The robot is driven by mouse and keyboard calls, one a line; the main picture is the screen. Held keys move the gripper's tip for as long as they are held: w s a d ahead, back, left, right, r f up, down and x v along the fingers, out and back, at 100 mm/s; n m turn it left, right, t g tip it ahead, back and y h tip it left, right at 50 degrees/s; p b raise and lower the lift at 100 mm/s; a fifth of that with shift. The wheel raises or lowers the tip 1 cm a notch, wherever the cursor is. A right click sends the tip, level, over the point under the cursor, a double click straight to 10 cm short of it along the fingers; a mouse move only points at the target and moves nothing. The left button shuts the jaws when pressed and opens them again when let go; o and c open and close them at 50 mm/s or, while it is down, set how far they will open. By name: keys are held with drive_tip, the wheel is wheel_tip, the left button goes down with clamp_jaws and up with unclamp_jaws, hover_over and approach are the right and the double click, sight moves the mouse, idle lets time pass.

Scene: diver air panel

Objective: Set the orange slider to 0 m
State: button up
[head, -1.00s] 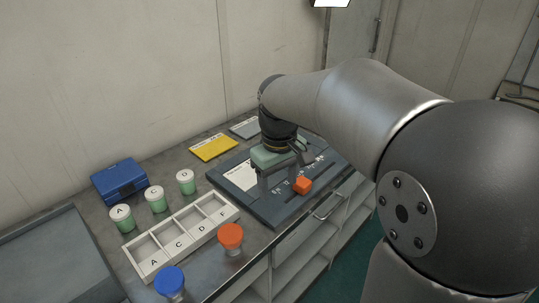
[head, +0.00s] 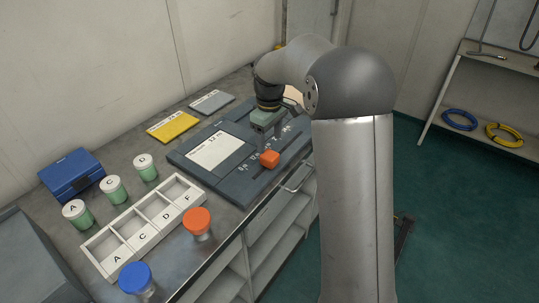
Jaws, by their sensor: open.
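The orange slider (head: 270,159) is a small orange block on the dark air panel (head: 193,167), near the panel's front edge. White scale marks run along the panel beside it; the numbers are too small to read surely. My gripper (head: 272,140) is open above the panel, with its fingers pointing down. It appears just behind and slightly right of the slider in the head view, and apart from it. My arm comes in from the right and hides part of the panel's right end.
A white lettered tray (head: 147,222) holds no jars. Green jars (head: 113,188) and a blue case (head: 71,174) stand behind it. Yellow (head: 172,127) and grey cards lie behind the panel.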

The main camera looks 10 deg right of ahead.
sight(270, 154)
wheel_tip(270, 154, down, 7)
drive_tip(key=shift+f, duration=0.15)
